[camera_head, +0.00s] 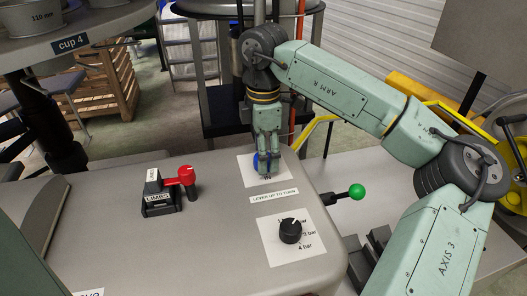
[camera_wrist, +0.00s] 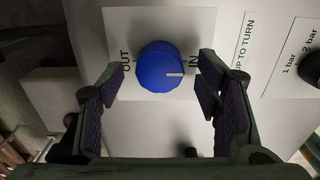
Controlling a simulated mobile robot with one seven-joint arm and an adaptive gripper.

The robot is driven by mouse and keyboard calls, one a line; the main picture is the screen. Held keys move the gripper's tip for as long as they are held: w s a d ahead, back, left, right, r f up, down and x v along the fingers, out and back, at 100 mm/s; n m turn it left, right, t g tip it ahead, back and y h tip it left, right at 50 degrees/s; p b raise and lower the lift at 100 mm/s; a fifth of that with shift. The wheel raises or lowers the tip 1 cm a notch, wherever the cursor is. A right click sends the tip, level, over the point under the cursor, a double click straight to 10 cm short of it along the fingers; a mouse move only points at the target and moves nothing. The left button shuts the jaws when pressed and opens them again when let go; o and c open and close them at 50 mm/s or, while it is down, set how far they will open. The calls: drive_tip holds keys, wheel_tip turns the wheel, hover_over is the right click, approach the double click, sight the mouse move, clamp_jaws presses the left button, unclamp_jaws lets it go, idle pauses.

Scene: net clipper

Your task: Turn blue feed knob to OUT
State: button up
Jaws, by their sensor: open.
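The blue feed knob (camera_wrist: 161,67) sits on a white label plate between the words OUT and IN in the wrist view. Its white pointer mark points right, toward IN. In the head view the knob (camera_head: 261,162) is mostly hidden behind my gripper (camera_head: 268,166). My gripper, also in the wrist view (camera_wrist: 160,80), is open and points down at the panel. Its fingers stand left and right of the knob, with a visible gap on each side. I cannot tell how far the fingertips are above the plate.
A black pressure dial (camera_head: 290,231) with bar markings and a green-balled lever (camera_head: 356,191) stand in front and to the right. A red-handled lever (camera_head: 188,177) stands on the left of the panel. A label (camera_head: 274,195) reads "LEVER UP TO TURN".

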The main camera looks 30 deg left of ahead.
drive_tip(key=shift+f, duration=0.75)
drive_tip(key=shift+c, duration=0.5)
drive_tip(key=c, duration=1.1)
